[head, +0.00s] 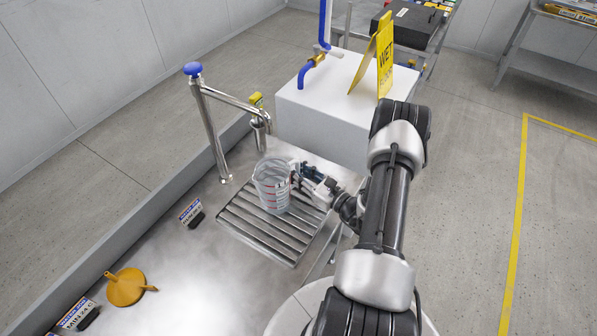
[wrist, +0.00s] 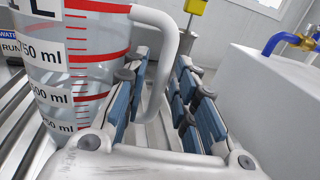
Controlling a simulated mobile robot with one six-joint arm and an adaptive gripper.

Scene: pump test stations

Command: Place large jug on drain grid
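The large jug (head: 271,188) is clear with red measuring marks and stands upright on the slatted drain grid (head: 262,237), towards its back edge. In the wrist view the jug (wrist: 75,75) fills the left side, and its white handle (wrist: 168,55) passes between my fingers. My gripper (head: 303,172) is at the jug's right side. In the wrist view my gripper (wrist: 165,85) has its blue-padded fingers apart, with a visible gap around the handle. The jug's base is partly out of the wrist view.
A metal tap post with a blue knob (head: 193,69) stands behind the grid. A white block (head: 330,100) with a blue pipe and yellow wet-floor sign (head: 385,55) is at the back right. An orange disc (head: 126,287) and a label (head: 190,211) lie left on the steel counter.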

